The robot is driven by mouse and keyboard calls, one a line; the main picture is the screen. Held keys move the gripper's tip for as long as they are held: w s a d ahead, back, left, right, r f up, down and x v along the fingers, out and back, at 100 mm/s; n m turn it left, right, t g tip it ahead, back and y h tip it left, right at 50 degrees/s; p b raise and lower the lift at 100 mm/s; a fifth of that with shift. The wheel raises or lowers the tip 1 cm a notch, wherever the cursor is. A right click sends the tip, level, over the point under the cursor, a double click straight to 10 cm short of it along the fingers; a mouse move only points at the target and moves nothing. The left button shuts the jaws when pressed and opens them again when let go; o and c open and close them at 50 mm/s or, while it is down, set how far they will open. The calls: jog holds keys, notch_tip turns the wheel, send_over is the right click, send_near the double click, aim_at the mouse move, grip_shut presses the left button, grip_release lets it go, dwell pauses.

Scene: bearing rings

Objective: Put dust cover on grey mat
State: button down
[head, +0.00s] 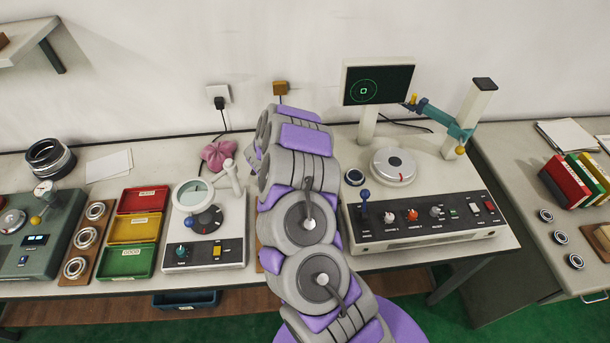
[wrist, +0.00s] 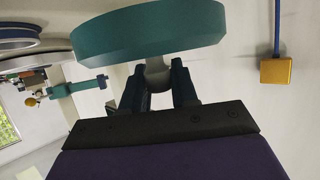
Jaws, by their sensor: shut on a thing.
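My gripper (wrist: 158,88) is shut on the grey knob of a thick teal disc, which I take to be the dust cover (wrist: 150,32). The disc spans the top middle of the wrist view, beyond the fingertips. In the head view my own arm hides both gripper and cover. I cannot make out a grey mat in either view; part of the bench behind my arm is hidden.
Left of my arm stand a small instrument with a round lens (head: 193,195), a pink cloth (head: 220,155) and red, yellow and green trays (head: 134,230). Right of it are a console (head: 425,217), a turntable (head: 393,165), a screen (head: 378,84) and a teal-armed post (head: 468,115).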

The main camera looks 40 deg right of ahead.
jog(key=shift+m+g, duration=0.5)
jog(key=shift+g, duration=0.1)
jog(key=s+f, duration=0.1)
jog(key=s+d+f, duration=0.1)
jog(key=s, duration=0.1)
jog(key=shift+f, duration=0.4)
notch_tip(320, 180, down, 5)
jog(key=shift+r+b, duration=0.1)
jog(key=shift+b, duration=0.5)
jog(key=shift+f+b, duration=0.45)
jog(key=shift+f, duration=1.9)
jog(key=shift+r, duration=0.1)
jog(key=c, duration=0.9)
grip_release()
jog(key=shift+o, duration=0.2)
jog(key=p+v, duration=0.1)
jog(key=v, duration=1.1)
jog(key=shift+a, duration=0.15)
